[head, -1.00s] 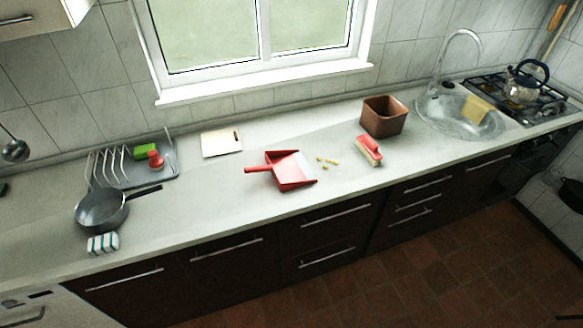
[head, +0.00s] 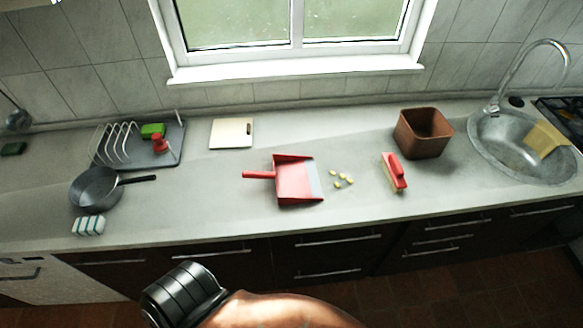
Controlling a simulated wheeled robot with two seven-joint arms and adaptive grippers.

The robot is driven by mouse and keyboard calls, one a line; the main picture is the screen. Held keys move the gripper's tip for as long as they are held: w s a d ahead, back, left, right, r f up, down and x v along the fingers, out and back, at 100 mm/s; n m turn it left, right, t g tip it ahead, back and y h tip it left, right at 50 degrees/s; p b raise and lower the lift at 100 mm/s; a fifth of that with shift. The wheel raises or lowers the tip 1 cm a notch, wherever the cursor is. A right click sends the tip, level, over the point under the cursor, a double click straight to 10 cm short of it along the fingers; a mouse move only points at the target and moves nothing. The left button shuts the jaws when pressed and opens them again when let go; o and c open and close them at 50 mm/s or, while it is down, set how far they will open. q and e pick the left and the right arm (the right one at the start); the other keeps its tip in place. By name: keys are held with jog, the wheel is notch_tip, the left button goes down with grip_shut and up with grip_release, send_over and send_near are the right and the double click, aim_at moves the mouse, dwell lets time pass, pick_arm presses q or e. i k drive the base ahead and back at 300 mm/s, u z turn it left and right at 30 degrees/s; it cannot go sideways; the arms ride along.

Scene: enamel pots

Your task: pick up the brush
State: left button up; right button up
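The brush (head: 394,172) lies on the grey counter in the head view, right of the middle. It has a red handle and pale bristles. A red dustpan (head: 296,180) lies to its left, its handle pointing left. Several small yellow bits (head: 341,179) lie between the dustpan and the brush. Part of one of my arms shows at the bottom edge, below the counter front and apart from the brush. No gripper fingers are in view.
A brown square pot (head: 423,134) stands just behind the brush, with the sink (head: 490,150) to the right. A pan (head: 96,187), a sponge (head: 88,226), a dish rack (head: 150,150) and a cutting board (head: 231,134) are at the left. The counter in front of the dustpan is clear.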

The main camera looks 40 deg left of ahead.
aim_at(395, 172)
jog(key=u, duration=0.8)
jog(key=i, duration=0.75)
jog(key=z, duration=0.5)
